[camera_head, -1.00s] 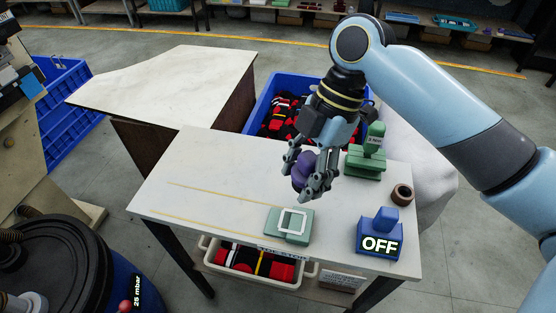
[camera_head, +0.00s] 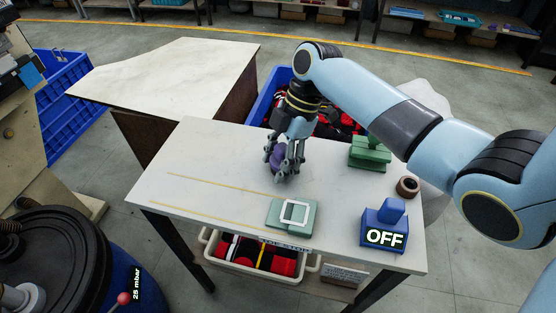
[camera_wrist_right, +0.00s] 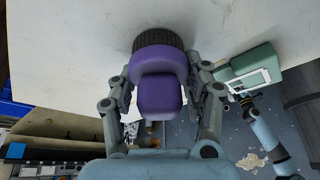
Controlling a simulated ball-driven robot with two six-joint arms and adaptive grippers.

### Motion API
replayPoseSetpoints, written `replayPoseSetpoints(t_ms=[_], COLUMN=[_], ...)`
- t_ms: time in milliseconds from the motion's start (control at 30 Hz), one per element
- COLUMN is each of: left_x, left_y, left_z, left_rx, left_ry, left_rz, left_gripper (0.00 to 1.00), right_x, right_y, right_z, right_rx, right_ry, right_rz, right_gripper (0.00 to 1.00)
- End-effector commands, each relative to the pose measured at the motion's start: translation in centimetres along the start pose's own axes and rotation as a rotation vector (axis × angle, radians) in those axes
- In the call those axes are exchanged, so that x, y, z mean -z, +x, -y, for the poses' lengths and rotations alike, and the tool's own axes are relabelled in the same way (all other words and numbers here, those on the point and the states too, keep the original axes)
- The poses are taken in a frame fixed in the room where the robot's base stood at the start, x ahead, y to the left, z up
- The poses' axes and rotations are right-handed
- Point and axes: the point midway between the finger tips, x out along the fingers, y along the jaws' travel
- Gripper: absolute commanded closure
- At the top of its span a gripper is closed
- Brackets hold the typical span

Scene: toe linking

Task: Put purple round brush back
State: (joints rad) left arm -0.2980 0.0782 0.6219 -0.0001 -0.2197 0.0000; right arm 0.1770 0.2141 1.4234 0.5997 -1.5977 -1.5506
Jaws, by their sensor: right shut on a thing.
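The purple round brush (camera_head: 277,158) is held in my right gripper (camera_head: 284,168), over the white table (camera_head: 230,160). In the right wrist view the brush (camera_wrist_right: 160,72) shows a purple body with a dark bristle ring at its far end. The fingers of my right gripper (camera_wrist_right: 160,100) are shut on it from both sides. The bristles seem close to the tabletop, but I cannot tell if they touch. My left gripper is not in view.
A green pad with a white frame (camera_head: 292,214) lies near the front edge. A blue device marked OFF (camera_head: 385,228), a brown roll (camera_head: 408,187) and a green stand (camera_head: 368,154) are on the right. The left part of the table, with two yellow lines, is clear.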

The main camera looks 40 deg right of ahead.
Motion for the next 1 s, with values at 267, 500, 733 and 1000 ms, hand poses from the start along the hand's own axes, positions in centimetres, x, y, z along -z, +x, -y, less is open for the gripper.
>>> replayPoseSetpoints(t_ms=[267, 500, 733, 1000], left_x=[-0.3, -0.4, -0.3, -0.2], left_y=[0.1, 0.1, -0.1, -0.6], left_z=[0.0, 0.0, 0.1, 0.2], left_rx=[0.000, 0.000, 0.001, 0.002], left_ry=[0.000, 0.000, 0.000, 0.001], left_rz=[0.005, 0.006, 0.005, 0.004], left_gripper=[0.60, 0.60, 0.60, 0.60], right_x=[-0.1, -0.1, 0.1, 0.0], right_y=[0.2, 0.2, -0.3, -5.3], right_z=[0.0, 0.0, 0.0, -0.1], right_rx=[0.000, 0.000, -0.001, -0.004], right_ry=[0.000, 0.000, 0.000, -0.002], right_rz=[0.000, 0.000, 0.000, 0.003], right_gripper=[0.45, 0.27, 0.27, 0.27])
